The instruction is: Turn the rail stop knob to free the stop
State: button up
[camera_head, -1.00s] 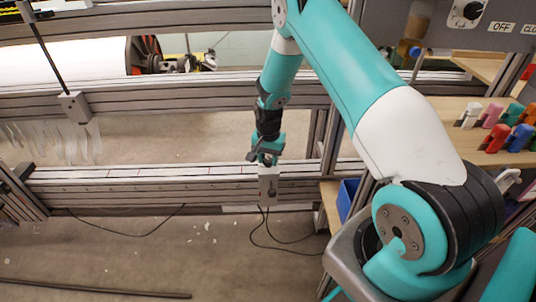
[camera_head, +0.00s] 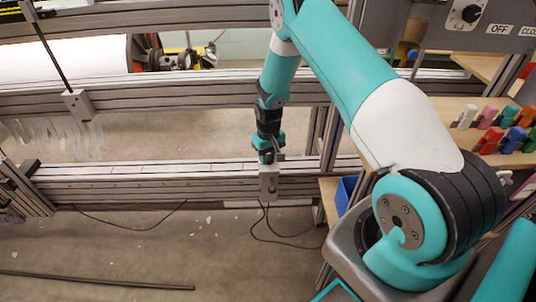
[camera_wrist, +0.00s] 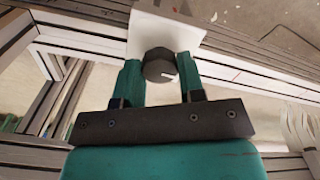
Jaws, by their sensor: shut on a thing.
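The rail stop knob (camera_wrist: 158,66) is dark and round with a white mark on its face, and in the wrist view it sits between the fingers of my gripper (camera_wrist: 160,75). The fingers are shut on it from both sides. The white stop block (camera_wrist: 145,28) lies behind the knob, against the grey rail. In the head view the stop block (camera_head: 268,186) hangs on the front of the lower rail (camera_head: 120,182), with my gripper (camera_head: 268,160) at its top. The knob is hidden there by my gripper.
Cables (camera_head: 262,228) hang below the stop block. A second block with a rod (camera_head: 78,104) stands on the upper rail at left. A shelf with coloured clips (camera_head: 490,140) and a blue bin (camera_head: 346,190) are at right.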

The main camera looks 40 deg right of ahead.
aim_at(269, 156)
jog(key=shift+w+d+r+n, duration=0.1)
jog(key=shift+w+n, duration=0.1)
jog(key=shift+n, duration=0.2)
jog(key=o, duration=0.9)
jog(key=shift+s, duration=0.1)
notch_tip(269, 156, up, 17)
jog(key=shift+r+p, duration=0.15)
jog(key=shift+p, duration=1.05)
